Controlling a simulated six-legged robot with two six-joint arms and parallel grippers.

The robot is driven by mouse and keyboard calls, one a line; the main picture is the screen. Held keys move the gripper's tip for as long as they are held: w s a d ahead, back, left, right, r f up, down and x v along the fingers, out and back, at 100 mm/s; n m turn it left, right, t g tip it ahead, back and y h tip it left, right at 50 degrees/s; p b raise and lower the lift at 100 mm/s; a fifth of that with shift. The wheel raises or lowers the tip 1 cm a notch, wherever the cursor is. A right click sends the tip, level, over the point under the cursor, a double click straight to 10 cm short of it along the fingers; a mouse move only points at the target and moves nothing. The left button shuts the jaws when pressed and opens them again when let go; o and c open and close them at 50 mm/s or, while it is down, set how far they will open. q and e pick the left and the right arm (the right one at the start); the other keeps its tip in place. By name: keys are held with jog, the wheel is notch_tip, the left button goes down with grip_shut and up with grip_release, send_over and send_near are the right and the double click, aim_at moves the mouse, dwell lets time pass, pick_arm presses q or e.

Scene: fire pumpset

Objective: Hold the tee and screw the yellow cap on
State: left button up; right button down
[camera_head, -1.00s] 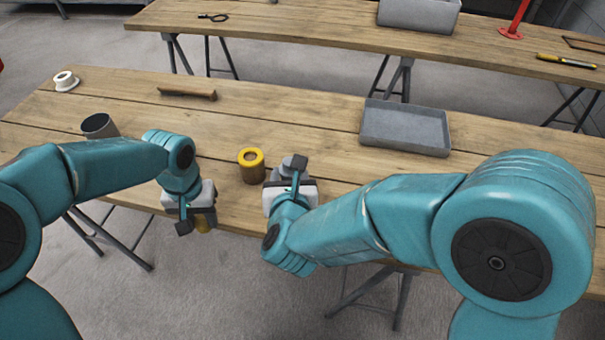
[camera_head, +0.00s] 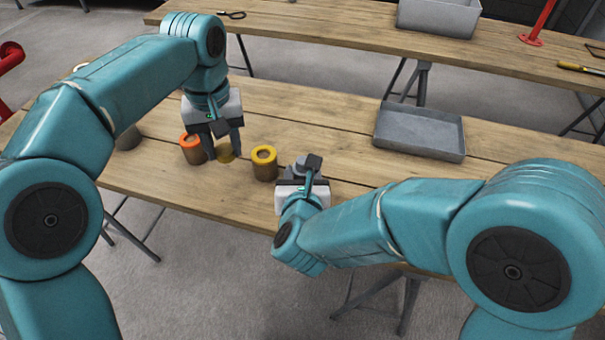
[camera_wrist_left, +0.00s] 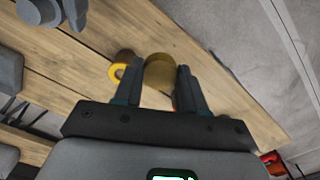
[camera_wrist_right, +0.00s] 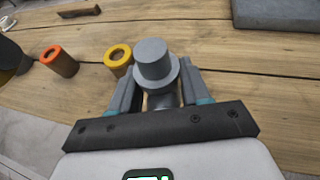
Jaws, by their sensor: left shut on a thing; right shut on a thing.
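My left gripper (camera_head: 222,148) is shut on a brass-yellow cap (camera_wrist_left: 160,72), held between its fingers above the table. The cap also shows in the head view (camera_head: 226,155), between an orange-ringed cylinder and a yellow-ringed one. My right gripper (camera_wrist_right: 155,95) is shut on a grey tee (camera_wrist_right: 153,62), whose round upper end points up with a wider collar below. In the head view the tee (camera_head: 300,165) sits to the right of the yellow-ringed cylinder, partly hidden by the right gripper (camera_head: 306,172). The cap and tee are apart.
The orange-ringed cylinder (camera_head: 190,150) and the yellow-ringed cylinder (camera_head: 264,163) stand on the wooden table (camera_head: 345,140). A grey tray (camera_head: 420,132) lies at the right. A second table (camera_head: 340,40) stands behind. My left arm hides the table's left part.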

pick_arm(q)
jog(key=d+r+m, duration=0.1)
jog(key=d+r, duration=0.4)
jog(key=d, duration=0.4)
jog(key=m, duration=0.1)
send_over(302, 161)
jog(key=shift+w+a+r, duration=0.15)
jog(key=shift+w+a, duration=0.1)
jog(key=shift+a, duration=0.1)
jog(key=shift+s+d+r, duration=0.1)
jog(key=shift+s+d, duration=0.15)
jog(key=shift+d, duration=0.1)
jog(key=shift+w, duration=0.1)
jog(key=shift+f, duration=2.05)
jog(key=shift+f, duration=0.9)
jog(key=shift+f, duration=0.5)
